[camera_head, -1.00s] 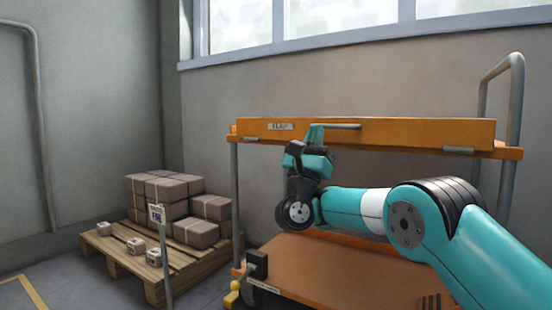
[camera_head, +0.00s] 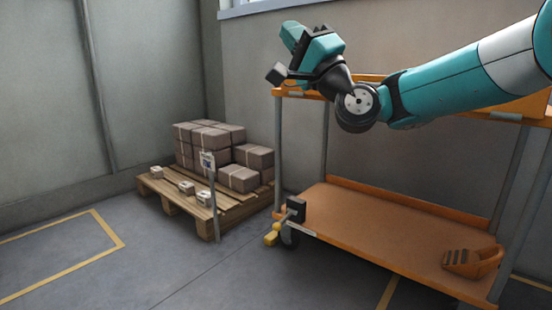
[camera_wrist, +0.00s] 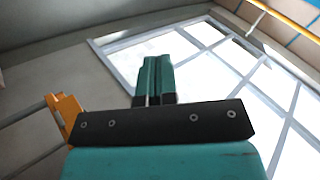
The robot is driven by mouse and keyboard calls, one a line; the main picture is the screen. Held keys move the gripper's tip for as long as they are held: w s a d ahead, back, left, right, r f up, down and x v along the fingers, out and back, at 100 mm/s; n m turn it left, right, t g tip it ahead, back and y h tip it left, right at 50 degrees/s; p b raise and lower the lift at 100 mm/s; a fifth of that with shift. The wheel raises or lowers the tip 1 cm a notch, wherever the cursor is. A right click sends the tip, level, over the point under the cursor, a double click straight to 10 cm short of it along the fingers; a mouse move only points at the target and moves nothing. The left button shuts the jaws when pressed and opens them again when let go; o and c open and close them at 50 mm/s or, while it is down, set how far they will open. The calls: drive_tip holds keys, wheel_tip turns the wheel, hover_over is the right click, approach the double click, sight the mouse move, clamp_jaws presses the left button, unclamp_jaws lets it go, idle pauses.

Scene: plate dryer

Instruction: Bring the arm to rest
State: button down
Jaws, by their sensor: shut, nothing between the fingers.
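My gripper (camera_head: 291,34) is raised above the left end of the orange cart (camera_head: 375,230), in front of the grey wall. Its teal fingers point up and to the left in the head view. In the wrist view the two fingers (camera_wrist: 158,68) are together with nothing between them, against the window and wall. My teal and white arm reaches in from the upper right and hides much of the cart's upper shelf.
An orange scoop-like holder (camera_head: 473,262) sits on the lower shelf's right end. A pallet (camera_head: 205,215) with brown boxes (camera_head: 240,178) stands left of the cart, behind a signpost (camera_head: 213,200). The floor at front left is clear. The window (camera_wrist: 215,75) fills much of the wrist view.

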drive_tip(key=s+a+f+n+g+h+p, duration=0.1)
drive_tip(key=s+f+n+g+h+p, duration=0.25)
drive_tip(key=s+g, duration=0.2)
drive_tip(key=s+a+f+n+g+h+p, duration=0.1)
drive_tip(key=s+f+n+g+h+p, duration=0.3)
drive_tip(key=s, duration=0.3)
drive_tip(key=s+d+f+n+g+h+p, duration=0.2)
drive_tip(key=s+d+f+g+h+p, duration=0.15)
drive_tip(key=s+d, duration=0.5)
drive_tip(key=s+d+f+n+g+h+p, duration=0.2)
drive_tip(key=s+d+f+g+h+p, duration=0.25)
drive_tip(key=s, duration=0.75)
wheel_tip(320, 180, up, 38)
drive_tip(key=p, duration=3.5)
drive_tip(key=shift+w+d, duration=0.25)
drive_tip(key=shift+d, duration=0.05)
